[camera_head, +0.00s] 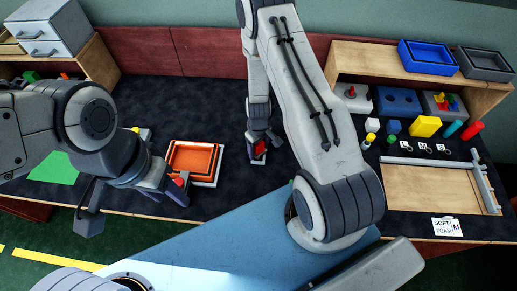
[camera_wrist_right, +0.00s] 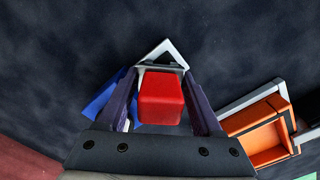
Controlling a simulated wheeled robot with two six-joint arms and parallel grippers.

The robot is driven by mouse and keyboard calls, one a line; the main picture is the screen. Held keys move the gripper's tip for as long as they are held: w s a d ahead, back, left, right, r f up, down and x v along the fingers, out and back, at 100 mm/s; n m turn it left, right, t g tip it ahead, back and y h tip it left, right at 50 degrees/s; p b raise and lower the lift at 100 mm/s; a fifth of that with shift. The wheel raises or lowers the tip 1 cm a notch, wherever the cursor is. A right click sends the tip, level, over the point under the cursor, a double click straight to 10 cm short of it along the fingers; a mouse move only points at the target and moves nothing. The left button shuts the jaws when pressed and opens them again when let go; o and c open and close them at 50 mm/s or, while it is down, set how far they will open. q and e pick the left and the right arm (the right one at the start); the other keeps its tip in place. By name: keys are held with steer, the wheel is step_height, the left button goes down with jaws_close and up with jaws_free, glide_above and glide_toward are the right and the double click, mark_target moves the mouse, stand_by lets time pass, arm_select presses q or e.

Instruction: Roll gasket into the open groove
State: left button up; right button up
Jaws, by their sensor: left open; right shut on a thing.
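The orange tray (camera_head: 171,161) with a raised rim and dark inner outline lies on a white base (camera_head: 218,172); part of it also shows at the right of the right wrist view (camera_wrist_right: 262,143). I cannot tell whether the dark outline is the gasket or the open groove. My right gripper (camera_head: 259,151) is right of the tray, apart from it. It is shut on a red block (camera_wrist_right: 161,97); a pale triangular piece (camera_wrist_right: 163,47) shows beyond the block. My left gripper (camera_head: 180,188) is open at the tray's lower left, beside a small red piece (camera_head: 180,181).
A blue flat piece (camera_wrist_right: 103,98) lies beyond my right fingers. Colored blocks, including a yellow one (camera_head: 425,126), and a wooden board (camera_head: 430,188) stand at right. A shelf with a blue bin (camera_head: 428,57) is behind. A green mat (camera_head: 55,168) lies left.

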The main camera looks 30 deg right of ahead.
stand_by(0.5)
step_height(320, 180, up, 7)
steer(key=p, duration=0.7)
stand_by(0.6)
